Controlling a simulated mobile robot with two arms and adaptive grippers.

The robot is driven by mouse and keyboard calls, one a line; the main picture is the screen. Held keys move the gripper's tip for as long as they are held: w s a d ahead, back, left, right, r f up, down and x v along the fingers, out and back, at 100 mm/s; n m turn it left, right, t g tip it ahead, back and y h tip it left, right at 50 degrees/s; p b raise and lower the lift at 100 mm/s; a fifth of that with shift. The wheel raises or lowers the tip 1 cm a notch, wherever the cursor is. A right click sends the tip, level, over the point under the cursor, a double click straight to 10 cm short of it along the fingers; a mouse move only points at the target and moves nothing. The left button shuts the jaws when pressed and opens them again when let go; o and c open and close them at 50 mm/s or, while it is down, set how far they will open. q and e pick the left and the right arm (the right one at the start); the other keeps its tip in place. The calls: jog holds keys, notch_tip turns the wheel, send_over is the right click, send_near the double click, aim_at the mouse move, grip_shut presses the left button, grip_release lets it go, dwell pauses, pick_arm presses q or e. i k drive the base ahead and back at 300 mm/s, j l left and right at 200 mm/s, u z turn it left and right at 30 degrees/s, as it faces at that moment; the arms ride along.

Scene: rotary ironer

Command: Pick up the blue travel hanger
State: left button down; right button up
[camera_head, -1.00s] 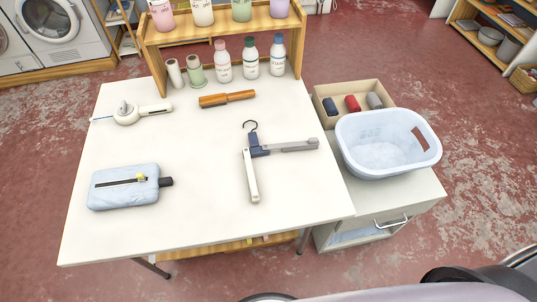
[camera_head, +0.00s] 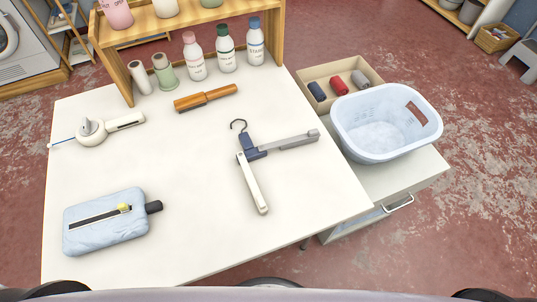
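The blue travel hanger (camera_head: 254,153) lies on the white table (camera_head: 190,150), right of its middle. It has a blue centre piece, a dark hook pointing to the back, and two arms. One pale arm (camera_head: 254,188) points toward the front, and one grey arm (camera_head: 290,140) points right. Nothing touches the hanger. Neither of my grippers is in view.
A roller tool (camera_head: 92,131), a wooden-handled brush (camera_head: 206,97) and a light blue pouch (camera_head: 105,221) lie on the table. Several bottles (camera_head: 226,48) stand under a shelf at the back. A blue basket (camera_head: 387,122) and a box (camera_head: 318,70) of rolls stand right.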

aim_at(252, 153)
jog(key=i+l, duration=0.1)
jog(key=l, duration=0.25)
jog(key=i+l, duration=0.15)
jog(key=l, duration=0.25)
jog(key=i+l, duration=0.1)
jog(key=l, duration=0.25)
jog(key=i+l, duration=0.15)
jog(key=l, duration=0.2)
jog(key=l+u, duration=0.1)
jog(key=u, duration=0.3)
jog(key=l+u, duration=0.15)
jog(key=u, duration=0.2)
jog(key=l+u, duration=0.1)
jog(key=u, duration=0.3)
jog(key=l+u, duration=0.15)
jog(key=u, duration=0.2)
